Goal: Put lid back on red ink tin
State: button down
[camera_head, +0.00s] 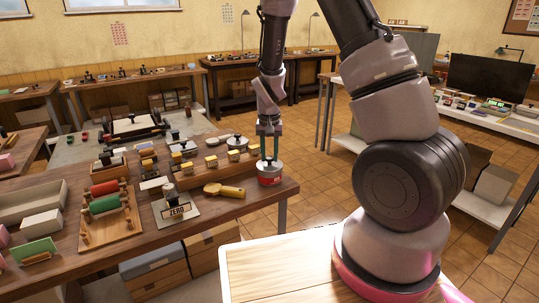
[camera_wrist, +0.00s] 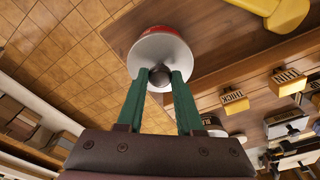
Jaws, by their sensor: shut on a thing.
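The red ink tin (camera_head: 270,180) stands at the right front corner of the wooden table. Its pale metal lid (camera_head: 262,167) sits at the tin's top, roughly level; I cannot tell whether it is fully seated. My gripper (camera_head: 269,159) points down over the tin, its green fingers shut on the lid's knob. In the wrist view the fingertips (camera_wrist: 160,77) pinch the dark round knob (camera_wrist: 160,75) at the middle of the lid (camera_wrist: 150,50). A red strip of the tin (camera_wrist: 157,30) shows past the lid's far edge; the rest is hidden under it.
A yellow-handled tool (camera_head: 224,190) lies left of the tin. A ZERO sign (camera_head: 177,211), a rack with red and green rollers (camera_head: 106,213) and several wooden-and-yellow blocks (camera_head: 211,162) stand further left. Another lidded tin (camera_head: 237,142) is behind. The table edge is close by on the right.

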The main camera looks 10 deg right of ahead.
grip_release()
dwell(0.5)
jog(key=shift+r, duration=0.1)
jog(key=shift+r, duration=3.45)
grip_shut()
